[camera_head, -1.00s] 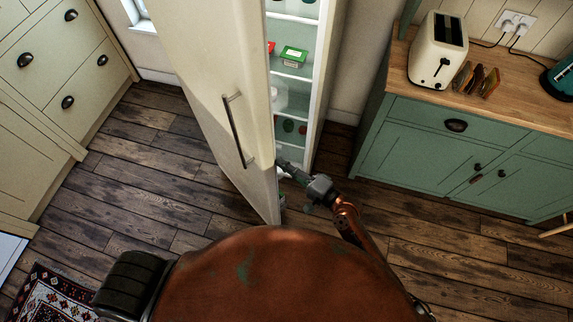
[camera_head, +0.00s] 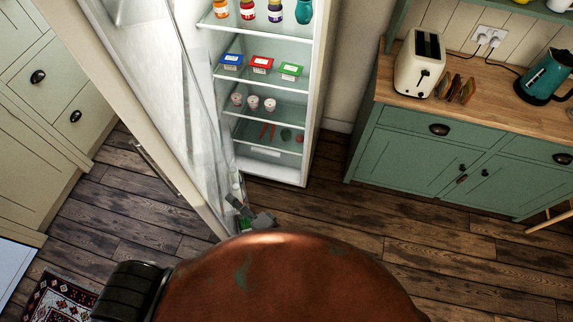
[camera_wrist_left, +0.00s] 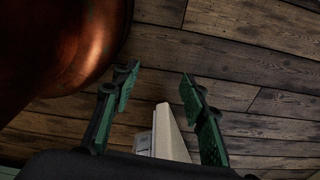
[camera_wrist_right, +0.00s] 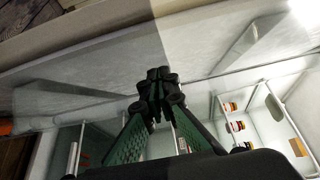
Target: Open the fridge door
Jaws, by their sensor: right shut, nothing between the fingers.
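The fridge door (camera_head: 128,110) stands wide open in the head view, swung out to the left, with its inner side and clear door shelves facing right. Its long handle (camera_head: 157,167) is on the outer side. The fridge's lit interior (camera_head: 262,98) shows jars, tubs and cups on shelves. My right gripper (camera_head: 236,205) is at the inner side of the door, near its lower free edge. In the right wrist view the right gripper (camera_wrist_right: 156,88) is shut and empty, close to the door's inner side. My left gripper (camera_wrist_left: 155,85) is open and empty above the floor in the left wrist view.
A green cabinet (camera_head: 440,152) with a toaster (camera_head: 420,65) and a teal kettle (camera_head: 545,78) stands on the right. Cream drawers (camera_head: 45,105) stand on the left, near the door. Wooden floor (camera_head: 350,222) is free between the fridge and the green cabinet.

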